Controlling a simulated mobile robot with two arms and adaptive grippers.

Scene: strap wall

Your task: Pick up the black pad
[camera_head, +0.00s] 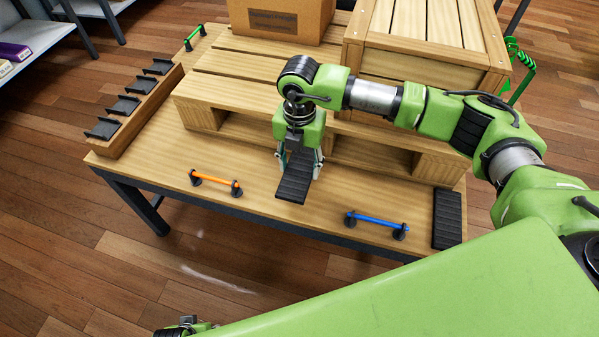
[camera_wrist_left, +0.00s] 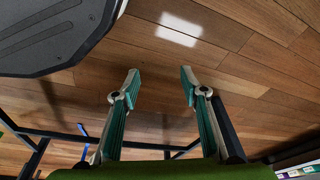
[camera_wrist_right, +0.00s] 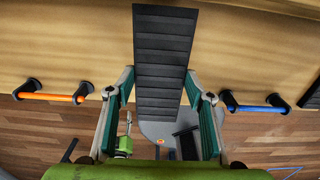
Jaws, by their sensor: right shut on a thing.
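A ribbed black pad (camera_head: 294,182) is held by my right gripper (camera_head: 301,160) over the table, in front of the pallet. In the right wrist view the pad (camera_wrist_right: 165,35) runs between the two fingers of the right gripper (camera_wrist_right: 160,80), which are shut on its sides. A second black pad (camera_head: 447,218) lies on the table's right end. My left gripper (camera_wrist_left: 160,78) is open and empty above the floor; only a bit of the left arm's end shows at the bottom of the head view.
The wooden table (camera_head: 250,205) bears an orange-barred handle (camera_head: 216,183), a blue-barred handle (camera_head: 377,221) and a pallet (camera_head: 225,88) with a cardboard box (camera_head: 280,18) and a wooden crate (camera_head: 425,45). A rail with several black holders (camera_head: 122,106) stands at the left.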

